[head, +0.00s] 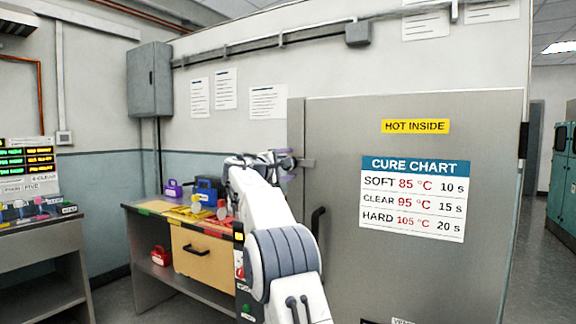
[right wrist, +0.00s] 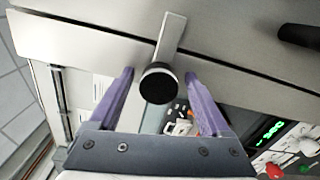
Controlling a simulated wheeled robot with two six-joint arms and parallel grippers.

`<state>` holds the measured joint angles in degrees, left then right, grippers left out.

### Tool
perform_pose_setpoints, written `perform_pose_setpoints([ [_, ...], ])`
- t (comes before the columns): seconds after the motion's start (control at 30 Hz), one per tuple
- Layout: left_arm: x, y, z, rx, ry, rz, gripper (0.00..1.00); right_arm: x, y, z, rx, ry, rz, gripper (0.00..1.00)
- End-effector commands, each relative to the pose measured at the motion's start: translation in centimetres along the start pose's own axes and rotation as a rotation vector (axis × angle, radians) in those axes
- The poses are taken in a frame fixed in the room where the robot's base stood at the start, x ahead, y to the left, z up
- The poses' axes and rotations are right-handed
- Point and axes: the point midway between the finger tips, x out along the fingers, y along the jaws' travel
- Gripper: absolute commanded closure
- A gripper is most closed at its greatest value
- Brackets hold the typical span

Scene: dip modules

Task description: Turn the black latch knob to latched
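The black latch knob (right wrist: 156,84) sits at the end of a metal latch bar (right wrist: 171,35) in the right wrist view. The bar lies across the seam between the grey oven door (head: 340,140) and its frame. My right gripper (right wrist: 159,76) is open, with one purple finger on each side of the knob and visible gaps between. In the head view my right gripper (head: 286,163) is at the door's left edge and hides the knob; only a piece of the bar (head: 307,162) shows. My left gripper is not in view.
A black door handle (head: 318,222) is below and right of the latch. A workbench (head: 140,209) with coloured locks and parts stands left of the oven. A panel with a green display (right wrist: 268,130) shows beneath the right gripper in the wrist view.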

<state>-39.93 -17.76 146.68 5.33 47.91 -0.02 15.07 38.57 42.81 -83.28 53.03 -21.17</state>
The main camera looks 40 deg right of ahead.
Motion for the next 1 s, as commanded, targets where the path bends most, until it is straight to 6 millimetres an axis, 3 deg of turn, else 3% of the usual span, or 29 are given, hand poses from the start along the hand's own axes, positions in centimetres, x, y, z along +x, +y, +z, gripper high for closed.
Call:
perform_pose_setpoints([
  [0.3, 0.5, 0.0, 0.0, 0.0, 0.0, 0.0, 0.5, -0.7, 0.0, -0.1, -0.001, 0.002, 0.002, 0.19],
  [0.7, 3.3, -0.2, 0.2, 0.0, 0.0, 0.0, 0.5, -8.0, -0.2, -0.1, -0.001, 0.003, 0.002, 0.19],
  [1.0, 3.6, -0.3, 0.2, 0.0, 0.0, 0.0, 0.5, -10.5, 0.0, 0.0, -0.001, 0.001, 0.001, 0.19],
])
